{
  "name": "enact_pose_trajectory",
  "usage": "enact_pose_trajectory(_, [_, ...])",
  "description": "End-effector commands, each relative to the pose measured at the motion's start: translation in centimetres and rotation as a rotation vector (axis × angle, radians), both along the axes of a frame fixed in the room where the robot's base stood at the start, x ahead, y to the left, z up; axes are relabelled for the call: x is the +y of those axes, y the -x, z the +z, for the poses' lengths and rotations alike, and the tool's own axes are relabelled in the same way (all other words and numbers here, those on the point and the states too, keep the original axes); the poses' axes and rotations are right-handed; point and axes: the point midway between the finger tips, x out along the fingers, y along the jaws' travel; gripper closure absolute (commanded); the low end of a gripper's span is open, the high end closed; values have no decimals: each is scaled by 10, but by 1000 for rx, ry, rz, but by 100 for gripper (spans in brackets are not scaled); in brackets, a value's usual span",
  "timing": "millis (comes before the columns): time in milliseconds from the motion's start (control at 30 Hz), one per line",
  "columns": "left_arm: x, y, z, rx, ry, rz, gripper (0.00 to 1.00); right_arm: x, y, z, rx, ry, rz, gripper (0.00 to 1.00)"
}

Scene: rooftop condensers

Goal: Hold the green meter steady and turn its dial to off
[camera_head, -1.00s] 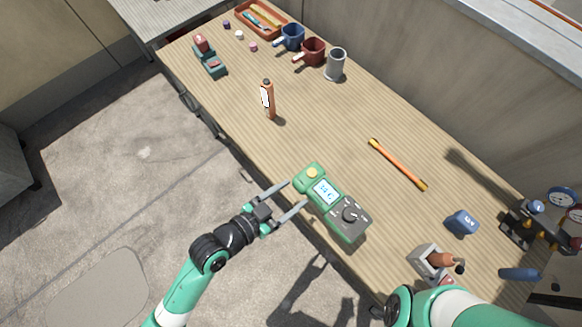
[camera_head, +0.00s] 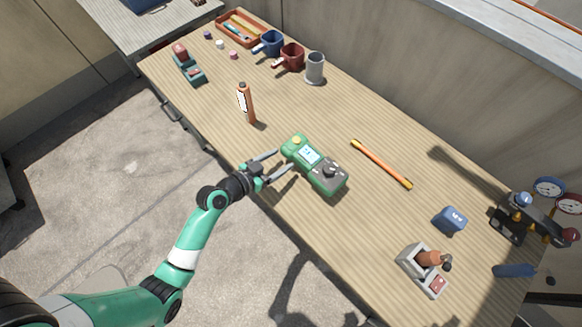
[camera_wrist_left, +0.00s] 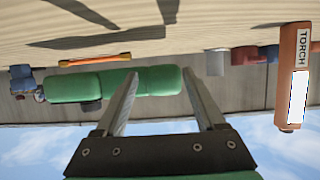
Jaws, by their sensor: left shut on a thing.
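The green meter (camera_head: 314,164) lies on the wooden workbench, with a yellow button (camera_head: 296,140) at its upper-left end, a lit screen (camera_head: 309,155) and a dark dial (camera_head: 329,170) on its grey lower-right part. My left gripper (camera_head: 287,160) reaches in from the bench's front edge and is shut on the meter near its button end. In the left wrist view the meter (camera_wrist_left: 95,86) shows from the side across the fingers, its dial face hidden. What the dial points at is too small to read. My right gripper is out of view.
An orange torch (camera_head: 246,104) stands left of the meter. An orange-yellow stick (camera_head: 381,164) lies to the right. Mugs (camera_head: 291,57) and a tray (camera_head: 235,27) are at the back left. A blue block (camera_head: 450,219), a grey holder (camera_head: 422,269) and gauges (camera_head: 549,187) are at the right.

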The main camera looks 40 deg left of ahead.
Motion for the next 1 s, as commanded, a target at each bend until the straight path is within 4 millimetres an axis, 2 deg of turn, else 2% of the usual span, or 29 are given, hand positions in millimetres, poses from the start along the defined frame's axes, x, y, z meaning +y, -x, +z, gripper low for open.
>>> enact_pose_trajectory(267, [-1,0,-6,-4,2,-1,100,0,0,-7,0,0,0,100])
enact_pose_trajectory(700, [-1,0,-40,-4,1,-1,100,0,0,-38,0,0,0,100])
enact_pose_trajectory(1000, [-1,-1,-41,-4,1,-1,100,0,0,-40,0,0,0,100])
